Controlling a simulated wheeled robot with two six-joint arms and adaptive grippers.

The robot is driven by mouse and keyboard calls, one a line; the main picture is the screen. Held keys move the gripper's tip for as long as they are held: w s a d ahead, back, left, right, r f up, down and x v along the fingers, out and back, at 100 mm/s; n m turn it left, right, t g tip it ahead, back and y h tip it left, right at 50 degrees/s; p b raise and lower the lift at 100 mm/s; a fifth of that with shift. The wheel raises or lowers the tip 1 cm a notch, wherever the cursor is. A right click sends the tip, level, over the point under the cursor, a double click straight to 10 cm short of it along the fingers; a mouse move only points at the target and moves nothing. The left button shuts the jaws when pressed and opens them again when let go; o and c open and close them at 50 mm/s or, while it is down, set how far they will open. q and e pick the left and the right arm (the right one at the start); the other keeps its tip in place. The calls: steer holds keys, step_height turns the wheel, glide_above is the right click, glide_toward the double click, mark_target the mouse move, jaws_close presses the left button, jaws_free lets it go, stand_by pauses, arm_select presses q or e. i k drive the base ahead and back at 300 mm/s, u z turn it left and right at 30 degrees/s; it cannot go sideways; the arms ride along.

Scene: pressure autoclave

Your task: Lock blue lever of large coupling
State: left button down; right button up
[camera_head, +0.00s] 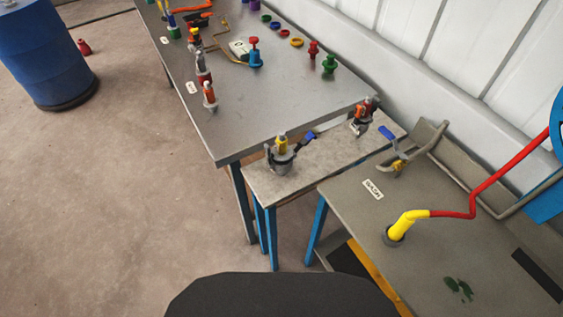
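A grey metal coupling (281,159) with a yellow top stands upright on the narrow middle bench. A dark blue lever (306,138) sticks out from it toward the upper right. It is too small to tell whether this lever is locked. Another coupling (361,119), with red-orange and dark parts, stands at that bench's far end. A bright blue lever (387,133) sits above a brass valve (399,165) on a grey pipe at the right. I cannot tell for sure which one is the large coupling. Neither of my grippers is in view.
A long grey table (235,125) holds several small fittings and coloured caps. The right table (450,257) carries a yellow and red pipe (409,220). A blue barrel (47,55) stands at the upper left. The floor (120,200) at left is clear.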

mark_target(307, 139)
steer(key=k, duration=1.3)
steer(key=u, duration=0.6)
steer(key=i, duration=1.7)
steer(key=z, duration=0.9)
